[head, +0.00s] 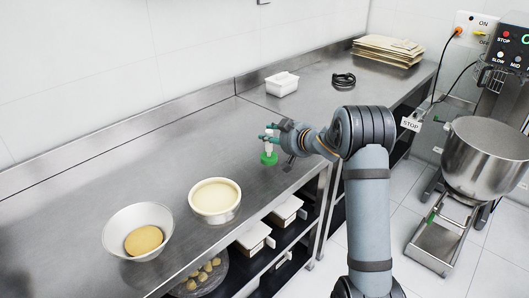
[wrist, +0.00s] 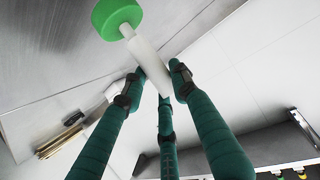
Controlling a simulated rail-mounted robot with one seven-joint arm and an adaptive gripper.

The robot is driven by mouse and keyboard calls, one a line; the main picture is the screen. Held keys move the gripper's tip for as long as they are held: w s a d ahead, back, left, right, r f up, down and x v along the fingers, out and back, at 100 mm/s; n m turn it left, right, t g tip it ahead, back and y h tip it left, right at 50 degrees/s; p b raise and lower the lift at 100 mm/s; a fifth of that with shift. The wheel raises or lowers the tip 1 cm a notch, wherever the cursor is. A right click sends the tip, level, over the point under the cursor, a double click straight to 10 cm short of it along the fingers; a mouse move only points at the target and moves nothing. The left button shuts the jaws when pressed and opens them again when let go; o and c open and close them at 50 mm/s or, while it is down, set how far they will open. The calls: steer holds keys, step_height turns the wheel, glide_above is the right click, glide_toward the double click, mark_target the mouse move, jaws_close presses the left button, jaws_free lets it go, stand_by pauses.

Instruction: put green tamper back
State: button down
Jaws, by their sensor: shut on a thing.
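The green tamper has a green disc head (head: 269,158) and a white handle. In the head view it hangs upright, head down, over the steel counter; I cannot tell whether it touches the surface. My gripper (head: 268,138) is shut on the white handle, at the end of my arm reaching in from the right. In the wrist view the teal fingers of my gripper (wrist: 158,75) close around the white handle, and the green tamper's head (wrist: 115,17) shows beyond the fingertips at the top. The fingers hide part of the handle.
A bowl with dough (head: 143,240) and a round pan with pale content (head: 215,199) stand at the front left. A white container (head: 282,84), a black coiled item (head: 344,80) and stacked boards (head: 388,50) lie behind. The mixer bowl (head: 487,150) is right. The counter's left middle is clear.

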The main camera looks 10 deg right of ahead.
mark_target(269, 148)
steer(key=shift+w+a+f, duration=0.2)
steer(key=shift+a+f, duration=0.2)
steer(key=shift+a, duration=0.1)
steer(key=shift+w+a+f, duration=0.2)
steer(key=shift+a+f, duration=0.15)
steer(key=shift+a, duration=0.1)
steer(key=shift+f, duration=1.85)
steer(key=shift+f, duration=0.2)
steer(key=c, duration=1.4)
jaws_free()
steer(key=shift+o, duration=0.2)
steer(key=shift+s+d+r, duration=0.1)
steer(key=shift+s+r, duration=0.05)
steer(key=shift+r, duration=0.1)
steer(key=b+v, duration=0.1)
steer(key=v, duration=1)
steer(key=shift+s+b, duration=0.3)
steer(key=shift+b, duration=0.1)
